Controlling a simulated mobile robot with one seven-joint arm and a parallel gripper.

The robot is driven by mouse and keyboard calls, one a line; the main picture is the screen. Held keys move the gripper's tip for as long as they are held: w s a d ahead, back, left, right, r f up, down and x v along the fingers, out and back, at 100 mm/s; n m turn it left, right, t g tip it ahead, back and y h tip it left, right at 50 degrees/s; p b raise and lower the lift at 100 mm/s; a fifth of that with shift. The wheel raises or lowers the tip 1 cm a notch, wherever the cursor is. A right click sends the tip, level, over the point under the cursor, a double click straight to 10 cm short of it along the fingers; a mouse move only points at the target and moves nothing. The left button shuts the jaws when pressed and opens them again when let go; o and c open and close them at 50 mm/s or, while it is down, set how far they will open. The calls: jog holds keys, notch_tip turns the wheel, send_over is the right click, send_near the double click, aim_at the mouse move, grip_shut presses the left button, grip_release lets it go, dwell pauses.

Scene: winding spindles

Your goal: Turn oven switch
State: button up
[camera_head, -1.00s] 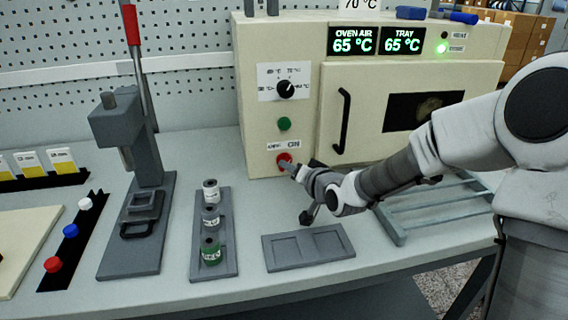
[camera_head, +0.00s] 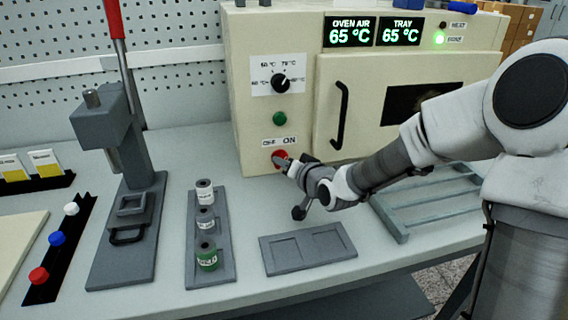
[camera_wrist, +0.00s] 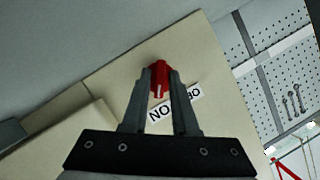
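The oven (camera_head: 262,22) is a cream box at the back of the bench. Its red switch (camera_head: 279,157) is low on the front, under an OFF/ON label (camera_head: 279,141). The red switch also shows in the wrist view (camera_wrist: 159,82), with a pale line on it. My gripper (camera_head: 285,162) is at the switch from the front right. In the wrist view my gripper's fingers (camera_wrist: 160,76) lie close on both sides of the switch and appear to touch it. The fingers hide part of the switch and label.
A black-pointer dial (camera_head: 281,83) and green button (camera_head: 279,118) sit above the switch. The oven door has a black handle (camera_head: 341,115). A grey rack (camera_head: 402,228), a flat tray (camera_head: 307,249), a spool holder (camera_head: 226,262) and a lever press (camera_head: 100,125) stand on the bench.

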grip_shut()
jog(key=shift+b, duration=0.4)
jog(key=n+b, duration=0.1)
jog(key=n+h+b, duration=0.1)
jog(key=b, duration=0.3)
jog(key=shift+a+f+n+h, duration=0.25)
jog(key=shift+n+h, duration=0.05)
jog(key=shift+n, duration=0.1)
jog(key=n+b, duration=0.1)
jog(key=h+b, duration=0.1)
jog(key=b, duration=0.1)
jog(key=shift+s+a+r+n, duration=0.1)
jog(key=shift+r+n, duration=0.15)
jog(key=shift+n, duration=0.15)
jog(key=shift+r+n+t+h+p, duration=0.25)
jog(key=shift+n+t+h+p, duration=0.05)
jog(key=shift+n+h+p, duration=0.35)
jog(key=n+h+p, duration=0.1)
jog(key=p, duration=0.2)
jog(key=shift+r, duration=0.1)
jog(key=n+p, duration=0.1)
jog(key=p, duration=0.1)
jog(key=n+t+h+p, duration=0.1)
jog(key=p, duration=0.1)
jog(key=shift+f+n, duration=0.25)
jog(key=shift+h, duration=0.25)
